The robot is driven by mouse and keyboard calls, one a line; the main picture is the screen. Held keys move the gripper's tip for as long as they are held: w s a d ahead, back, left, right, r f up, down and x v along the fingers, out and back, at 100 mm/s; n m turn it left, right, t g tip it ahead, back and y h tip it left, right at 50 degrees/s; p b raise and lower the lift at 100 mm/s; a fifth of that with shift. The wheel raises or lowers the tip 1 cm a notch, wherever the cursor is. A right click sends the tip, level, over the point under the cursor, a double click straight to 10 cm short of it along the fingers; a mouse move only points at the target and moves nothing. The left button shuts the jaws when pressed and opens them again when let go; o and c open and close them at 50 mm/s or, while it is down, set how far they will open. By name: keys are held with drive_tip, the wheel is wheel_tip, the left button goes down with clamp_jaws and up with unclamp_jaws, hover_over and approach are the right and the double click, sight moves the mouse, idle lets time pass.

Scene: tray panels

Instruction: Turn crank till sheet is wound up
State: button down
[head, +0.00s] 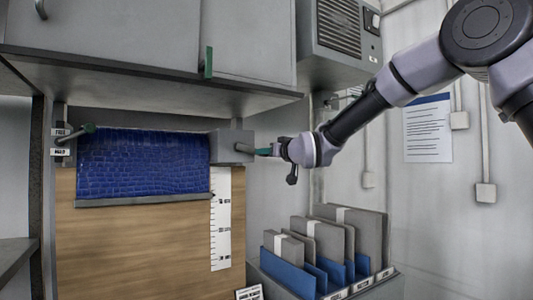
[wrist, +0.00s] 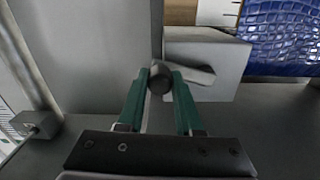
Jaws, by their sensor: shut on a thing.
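The blue sheet (head: 143,163) hangs across the upper part of a wooden panel, with a grey bar (head: 143,200) along its lower edge. It also shows at the top right of the wrist view (wrist: 285,35). A grey crank box (head: 228,146) sits at the sheet's right end. In the wrist view, the light grey crank arm (wrist: 196,76) comes off this box (wrist: 222,55) to a dark round crank handle (wrist: 159,79). My gripper (head: 268,151) is right of the box, its green fingers (wrist: 160,82) shut on the handle, which hides part of one finger.
A lever (head: 88,129) stands at the sheet's left end beside two small labels. A white ruler (head: 221,220) runs down the panel. Cabinets (head: 150,50) overhang above. Folders in a rack (head: 330,245) stand below my arm.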

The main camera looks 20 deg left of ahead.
drive_tip(key=s+a+f+m, duration=0.4)
drive_tip(key=s+f+m, duration=0.1)
drive_tip(key=m, duration=1)
drive_tip(key=shift+a+f, duration=0.2)
drive_tip(key=shift+f, duration=0.15)
drive_tip(key=shift+s, duration=0.2)
drive_tip(key=c, duration=0.6)
unclamp_jaws()
drive_tip(key=v, duration=1)
drive_tip(key=shift+s+d, duration=0.2)
drive_tip(key=shift+d, duration=0.1)
